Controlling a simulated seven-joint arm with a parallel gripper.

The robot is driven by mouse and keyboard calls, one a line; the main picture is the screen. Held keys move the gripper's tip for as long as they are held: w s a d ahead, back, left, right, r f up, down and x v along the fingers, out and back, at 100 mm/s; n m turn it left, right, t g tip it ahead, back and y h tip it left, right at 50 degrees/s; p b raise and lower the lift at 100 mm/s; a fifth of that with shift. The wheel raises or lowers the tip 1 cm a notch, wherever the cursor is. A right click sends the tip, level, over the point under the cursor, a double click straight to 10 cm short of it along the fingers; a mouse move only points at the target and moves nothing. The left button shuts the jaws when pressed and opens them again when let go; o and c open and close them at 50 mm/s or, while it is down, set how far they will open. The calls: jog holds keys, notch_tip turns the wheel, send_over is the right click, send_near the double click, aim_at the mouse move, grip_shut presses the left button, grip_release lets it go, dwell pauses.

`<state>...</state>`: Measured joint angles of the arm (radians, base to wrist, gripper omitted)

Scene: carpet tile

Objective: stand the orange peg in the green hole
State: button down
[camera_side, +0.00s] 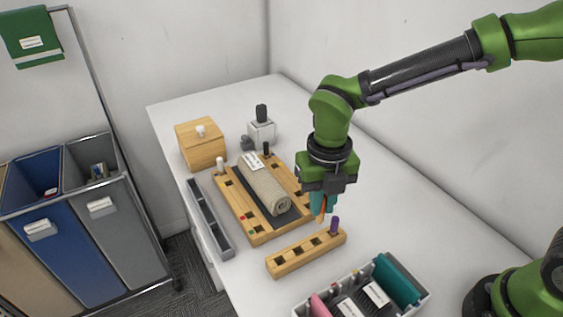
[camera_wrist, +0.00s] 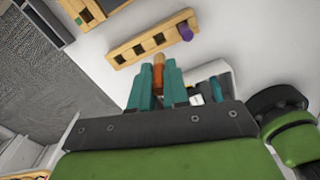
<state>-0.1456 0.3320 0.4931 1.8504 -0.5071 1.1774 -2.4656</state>
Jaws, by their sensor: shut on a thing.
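The orange peg (camera_side: 321,215) is between the teal fingers of my gripper (camera_side: 323,204), which is shut on it. In the wrist view the peg (camera_wrist: 158,74) points out between the fingertips (camera_wrist: 157,66). My gripper is above the table, close to the purple-peg end of the wooden block. A small green mark (camera_side: 251,232) is at the near corner of the wooden frame board, with a red mark (camera_side: 242,217) beside it. The green mark also shows in the wrist view (camera_wrist: 78,20). I cannot make out the green hole itself clearly.
A wooden block (camera_side: 285,262) with several holes has a purple peg (camera_side: 334,226) at its right end. A rolled cloth (camera_side: 263,183) lies on the frame board (camera_side: 265,237). A grey tray (camera_side: 209,217) is left of it. A divided bin (camera_side: 420,300) stands in front.

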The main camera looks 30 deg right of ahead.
jog(key=s+f+m, duration=0.4)
jog(key=w+a, duration=0.3)
jog(key=w, duration=0.1)
jog(key=w+a+f, duration=0.1)
jog(key=w+a, duration=0.1)
jog(key=w, duration=0.2)
jog(key=w+a, duration=0.3)
jog(key=w, duration=0.2)
jog(key=shift+a+f, duration=0.15)
jog(key=shift+a, duration=0.2)
jog(key=shift+w+a+f, duration=0.1)
jog(key=shift+f, duration=1.65)
jog(key=c, duration=1.1)
grip_release()
jog(key=shift+f, duration=0.15)
